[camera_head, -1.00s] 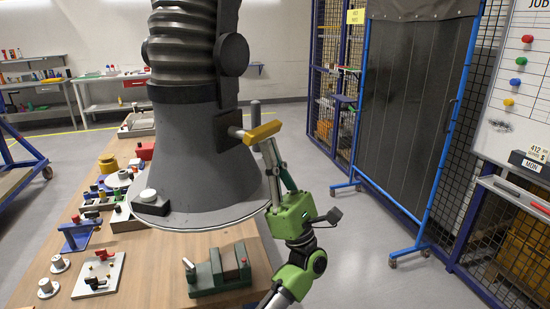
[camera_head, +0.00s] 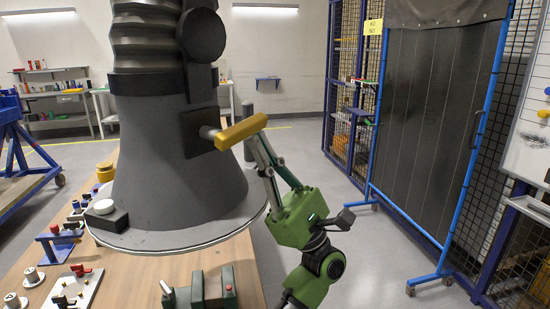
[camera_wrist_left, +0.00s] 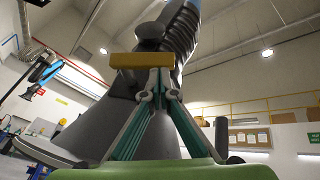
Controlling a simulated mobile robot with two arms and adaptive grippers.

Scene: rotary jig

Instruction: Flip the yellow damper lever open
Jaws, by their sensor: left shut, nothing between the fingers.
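The yellow damper lever (camera_head: 241,132) is a bar on a short grey shaft, which comes out of a black plate on the side of the grey extraction hood (camera_head: 175,175). Its right end points slightly up in the head view. My left gripper (camera_head: 259,143) is shut and empty. Its fingertips are just under the lever's right end, touching or very close; I cannot tell which. In the left wrist view the lever (camera_wrist_left: 141,60) lies across just beyond the closed fingertips (camera_wrist_left: 160,76) and hides part of the hood. My right gripper is not in view.
The hood hangs over a wooden workbench (camera_head: 130,284) with a green vise-like fixture (camera_head: 205,292), a white button on a black box (camera_head: 106,212) and small jigs. A blue-framed dark curtain screen (camera_head: 430,130) stands to the right. Floor between is clear.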

